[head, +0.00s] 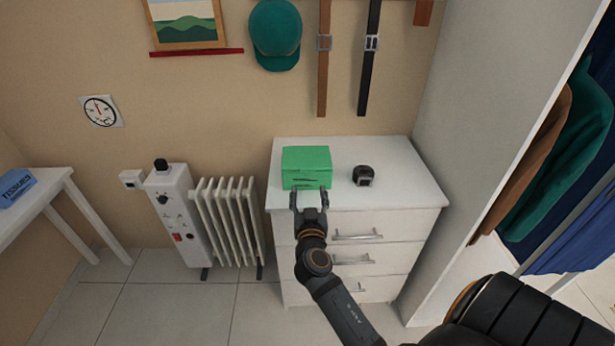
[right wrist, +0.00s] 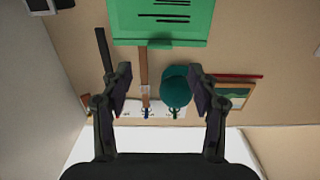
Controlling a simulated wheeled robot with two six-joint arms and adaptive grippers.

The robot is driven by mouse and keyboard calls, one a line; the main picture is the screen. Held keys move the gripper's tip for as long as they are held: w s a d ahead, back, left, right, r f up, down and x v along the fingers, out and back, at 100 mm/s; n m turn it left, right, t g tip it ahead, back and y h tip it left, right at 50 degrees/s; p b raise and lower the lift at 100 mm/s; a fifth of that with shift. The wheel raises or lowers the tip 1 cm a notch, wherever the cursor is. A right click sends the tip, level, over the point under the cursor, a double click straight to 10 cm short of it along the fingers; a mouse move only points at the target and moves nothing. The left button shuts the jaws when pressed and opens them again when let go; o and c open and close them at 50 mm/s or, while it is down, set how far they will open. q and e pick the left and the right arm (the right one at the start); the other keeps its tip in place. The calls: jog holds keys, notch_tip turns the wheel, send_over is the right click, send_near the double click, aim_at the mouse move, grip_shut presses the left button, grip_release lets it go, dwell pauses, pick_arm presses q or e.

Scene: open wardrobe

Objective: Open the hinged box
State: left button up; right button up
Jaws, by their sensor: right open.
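The green hinged box (head: 306,163) stands on top of the white chest of drawers, near its left front corner, with its lid down. My right gripper (head: 309,198) is open at the front face of the box. In the right wrist view the box (right wrist: 162,18) is at the top, beyond the two spread fingers of the gripper (right wrist: 160,88), and nothing is between them. I cannot tell whether a fingertip touches the box. My left gripper is not in view.
A dark watch-like object (head: 363,176) sits right of the box on the chest of drawers (head: 408,187). A radiator (head: 228,215) stands left of the chest. A white wardrobe panel (head: 470,130) rises on the right. A cap (head: 275,35) and belts hang above.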

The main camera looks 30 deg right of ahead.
aim_at(308, 173)
jog(key=p+x, duration=0.1)
jog(key=x, duration=0.7)
jog(key=shift+w, duration=0.1)
grip_shut()
jog(key=shift+p, duration=0.3)
